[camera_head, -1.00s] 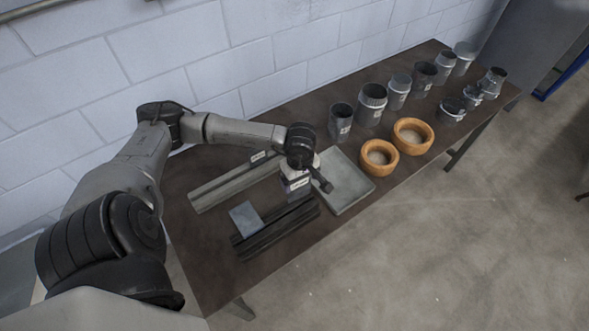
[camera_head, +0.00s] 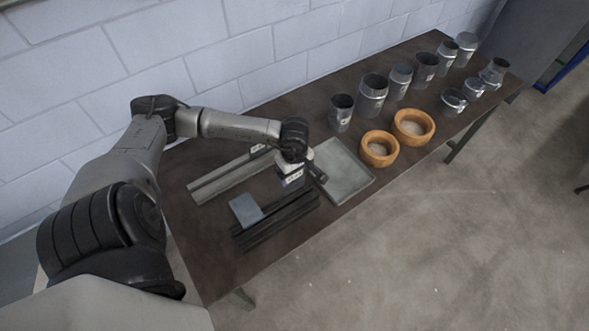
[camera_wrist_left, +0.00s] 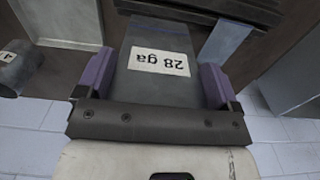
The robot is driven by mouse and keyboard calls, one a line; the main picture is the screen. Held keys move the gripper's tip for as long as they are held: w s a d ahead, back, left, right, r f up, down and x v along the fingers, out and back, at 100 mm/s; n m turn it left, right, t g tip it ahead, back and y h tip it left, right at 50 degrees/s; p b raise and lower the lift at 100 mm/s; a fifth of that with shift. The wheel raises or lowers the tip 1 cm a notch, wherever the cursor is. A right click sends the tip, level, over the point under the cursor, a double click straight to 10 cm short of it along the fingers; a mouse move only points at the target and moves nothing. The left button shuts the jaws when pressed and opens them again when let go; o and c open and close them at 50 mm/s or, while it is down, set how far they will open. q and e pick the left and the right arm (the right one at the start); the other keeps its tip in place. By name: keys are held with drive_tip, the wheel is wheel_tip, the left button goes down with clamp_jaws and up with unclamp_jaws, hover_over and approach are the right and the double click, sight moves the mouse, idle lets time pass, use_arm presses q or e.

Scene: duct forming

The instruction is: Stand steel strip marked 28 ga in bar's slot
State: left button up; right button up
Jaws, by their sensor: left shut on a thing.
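My left gripper (camera_head: 291,178) is shut on the steel strip marked 28 ga (camera_wrist_left: 158,86). In the left wrist view the strip sits between the two purple fingers, with its white label upside down. The dark slotted bar (camera_head: 282,217) lies on the table below and beside the gripper. It also shows at the top of the left wrist view (camera_wrist_left: 205,8). The strip's far end points toward the bar, but I cannot tell whether it touches it. Another blue-grey plate (camera_head: 245,209) stands at the bar's left part. My right gripper is not in view.
A grey rail (camera_head: 225,179) lies behind the bar. A flat grey tray (camera_head: 345,172) is right of the gripper. Two orange rings (camera_head: 379,148) and several metal duct pieces (camera_head: 372,95) stand farther right. The table's front edge is close to the bar.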

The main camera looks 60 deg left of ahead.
sight(295, 187)
use_arm(q)
drive_tip(key=shift+f+b, duration=1.05)
drive_tip(key=shift+f, duration=1.2)
drive_tip(key=shift+f+b, duration=2.2)
drive_tip(key=o, duration=0.7)
wheel_tip(295, 187, up, 14)
drive_tip(key=shift+f+b, duration=0.1)
drive_tip(key=shift+b, duration=0.5)
